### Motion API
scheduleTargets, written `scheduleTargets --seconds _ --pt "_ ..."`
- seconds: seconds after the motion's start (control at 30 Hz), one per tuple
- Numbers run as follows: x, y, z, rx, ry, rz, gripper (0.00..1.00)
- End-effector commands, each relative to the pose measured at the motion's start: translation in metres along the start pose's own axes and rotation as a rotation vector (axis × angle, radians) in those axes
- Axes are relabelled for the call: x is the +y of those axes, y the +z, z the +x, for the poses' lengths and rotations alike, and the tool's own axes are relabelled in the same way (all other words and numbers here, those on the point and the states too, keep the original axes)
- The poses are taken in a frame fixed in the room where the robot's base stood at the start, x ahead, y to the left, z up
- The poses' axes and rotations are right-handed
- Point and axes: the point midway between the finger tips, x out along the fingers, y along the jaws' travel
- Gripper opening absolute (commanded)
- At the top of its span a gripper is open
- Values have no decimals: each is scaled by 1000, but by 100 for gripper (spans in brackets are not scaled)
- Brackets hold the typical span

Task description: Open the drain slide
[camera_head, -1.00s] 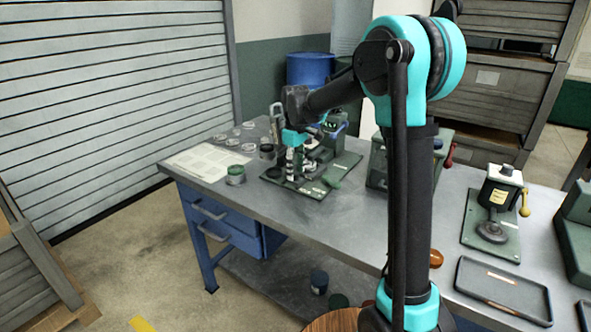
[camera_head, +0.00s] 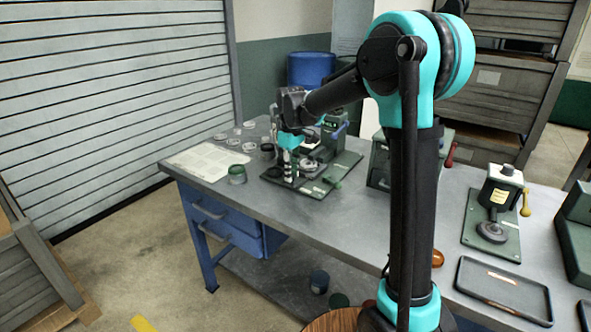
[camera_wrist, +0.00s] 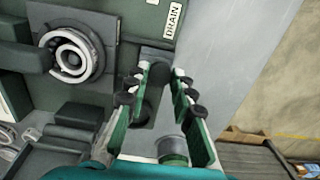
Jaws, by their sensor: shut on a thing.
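The drain slide's dark knob (camera_wrist: 159,74) shows in the wrist view below a white DRAIN label (camera_wrist: 173,20) on the green machine plate (camera_wrist: 133,20). My gripper (camera_wrist: 162,71) has its two green fingers shut on the knob, one on each side. The slide under the knob is partly hidden, so I cannot tell how far it is open. In the head view my gripper (camera_head: 287,168) points down at the front left of the ring grinder's plate (camera_head: 347,163), and the knob is hidden there.
A round ring fixture (camera_wrist: 72,52) lies left of my fingers in the wrist view. A green jar (camera_head: 237,174) stands near the bench's front edge. A paper sheet (camera_head: 204,161) lies at the left. Another machine (camera_head: 494,205) and a dark tray (camera_head: 503,288) stand at the right.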

Motion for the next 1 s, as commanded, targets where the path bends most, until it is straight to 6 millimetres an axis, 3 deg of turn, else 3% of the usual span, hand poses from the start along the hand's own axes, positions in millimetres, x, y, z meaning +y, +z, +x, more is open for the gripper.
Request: scheduleTargets --seconds 0.23,0.27,0.43,0.77,1.0 --pt "-2 0 0 0 0 0 0" --pt "-2 0 0 0 0 0 25" --pt "-2 0 0 0 0 0 45" --pt "-2 0 -3 0 0 0 45" --pt "-2 0 -36 0 0 0 45"
